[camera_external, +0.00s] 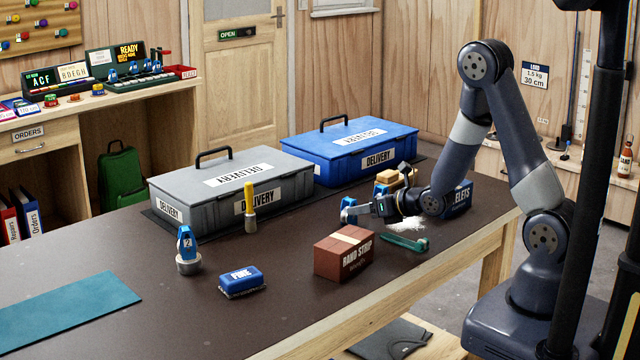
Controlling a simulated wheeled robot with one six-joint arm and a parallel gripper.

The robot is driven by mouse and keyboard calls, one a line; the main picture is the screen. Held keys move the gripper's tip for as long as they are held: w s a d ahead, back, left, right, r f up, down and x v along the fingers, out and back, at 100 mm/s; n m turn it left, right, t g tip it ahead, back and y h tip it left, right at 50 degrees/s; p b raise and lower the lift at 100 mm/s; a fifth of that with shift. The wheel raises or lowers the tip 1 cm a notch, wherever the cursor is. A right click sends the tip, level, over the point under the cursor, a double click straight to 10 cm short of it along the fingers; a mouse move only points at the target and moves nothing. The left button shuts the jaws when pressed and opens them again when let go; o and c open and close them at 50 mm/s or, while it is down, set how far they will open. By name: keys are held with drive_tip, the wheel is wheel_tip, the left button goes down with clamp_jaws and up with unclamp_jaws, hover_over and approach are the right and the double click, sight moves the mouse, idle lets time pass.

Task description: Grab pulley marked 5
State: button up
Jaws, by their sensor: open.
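My gripper (358,211) is low over the dark table, pointing left, with its jaws open. A small blue and silver object (347,203), which looks like a pulley, is right at its fingertips. I cannot tell whether it stands between the fingers or just beyond them, and no number on it is readable. A blue pulley marked 2 (186,243) stands upright on a round metal base at the left of the table, well away from my gripper. No marking 5 is readable anywhere in view.
Grey (236,190) and blue (348,150) delivery boxes, both closed, line the table's back. White powder lies near my wrist. The front left holds a teal mat (65,312).

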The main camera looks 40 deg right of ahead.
drive_tip(key=shift+f+p+x, duration=0.2)
drive_tip(key=shift+p+x, duration=0.5)
drive_tip(key=shift+x, duration=2.1)
drive_tip(key=shift+s, duration=0.1)
drive_tip(key=c, duration=0.7)
drive_tip(key=shift+o, duration=0.2)
drive_tip(key=shift+r, duration=0.1)
